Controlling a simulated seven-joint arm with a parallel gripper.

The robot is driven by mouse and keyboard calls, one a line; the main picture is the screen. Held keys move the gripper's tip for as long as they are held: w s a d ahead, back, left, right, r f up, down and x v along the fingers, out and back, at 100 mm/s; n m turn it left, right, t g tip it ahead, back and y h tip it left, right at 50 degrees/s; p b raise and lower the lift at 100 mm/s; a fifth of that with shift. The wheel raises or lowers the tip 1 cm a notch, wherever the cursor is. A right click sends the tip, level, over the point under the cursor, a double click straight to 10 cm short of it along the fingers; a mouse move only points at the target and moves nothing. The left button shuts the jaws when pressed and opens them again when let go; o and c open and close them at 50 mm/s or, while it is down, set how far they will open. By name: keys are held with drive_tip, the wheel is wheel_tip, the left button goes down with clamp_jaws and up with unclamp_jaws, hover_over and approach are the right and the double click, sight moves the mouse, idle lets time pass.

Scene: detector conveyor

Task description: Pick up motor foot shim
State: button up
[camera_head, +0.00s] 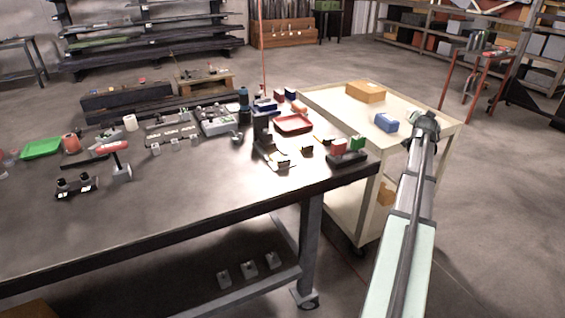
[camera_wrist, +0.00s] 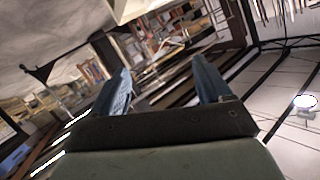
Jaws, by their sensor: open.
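My gripper (camera_wrist: 162,64) is open, with its two blue-grey fingers wide apart and nothing between them in the wrist view. In the head view my arm reaches up along the right side, its far end over the cream cart (camera_head: 335,107). I cannot tell for sure which piece is the motor foot shim. Small pale metal pieces stand on the dark workbench (camera_head: 150,205), one of them left of its middle (camera_head: 175,144). Similar pale pieces (camera_head: 249,269) lie on the bench's lower shelf. My gripper is well away from all of these.
The cart carries a cardboard box (camera_head: 366,91) and a blue item (camera_head: 386,122). The bench's front middle is mostly clear. Shelving stands behind.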

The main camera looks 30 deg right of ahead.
drive_tip(key=w+a+r+n+y, duration=0.25)
drive_tip(key=w+a, duration=0.25)
drive_tip(key=a, duration=0.3)
drive_tip(key=n+g+y, duration=0.4)
drive_tip(key=n+y, duration=0.5)
drive_tip(key=n, duration=0.3)
approach(283, 158)
drive_tip(key=shift+x, duration=4.65)
drive_tip(key=shift+w, duration=0.1)
drive_tip(key=c, duration=1.2)
